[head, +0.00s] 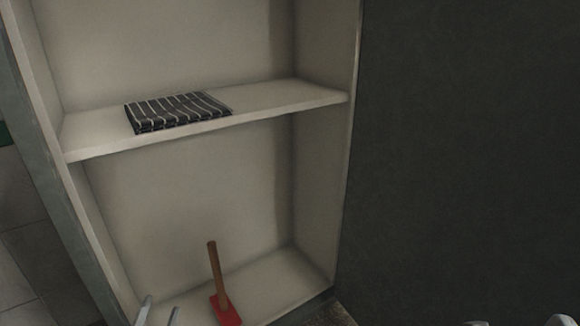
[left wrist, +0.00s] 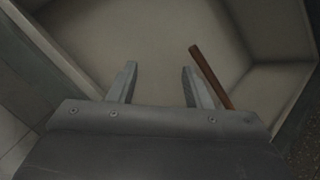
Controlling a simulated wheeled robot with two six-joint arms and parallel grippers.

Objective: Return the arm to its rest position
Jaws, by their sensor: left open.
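My left gripper (head: 159,308) shows at the bottom edge of the head view, in front of the cabinet's lower compartment. Its two fingers are apart with nothing between them; the left wrist view shows the same open fingers (left wrist: 158,68). A tool with a brown handle and red head (head: 218,285) stands on the cabinet floor, right of the gripper. Its handle (left wrist: 210,76) appears just right of the right finger in the left wrist view, its lower end hidden. Small grey parts at the lower right of the head view may be my right gripper (head: 516,322), mostly cut off.
A pale open cabinet (head: 210,125) has a middle shelf holding a folded dark striped cloth (head: 178,111). Its side walls bound the compartment around the left gripper. A large dark panel (head: 460,150) fills the right side. Grey tiles (head: 30,230) lie at the left.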

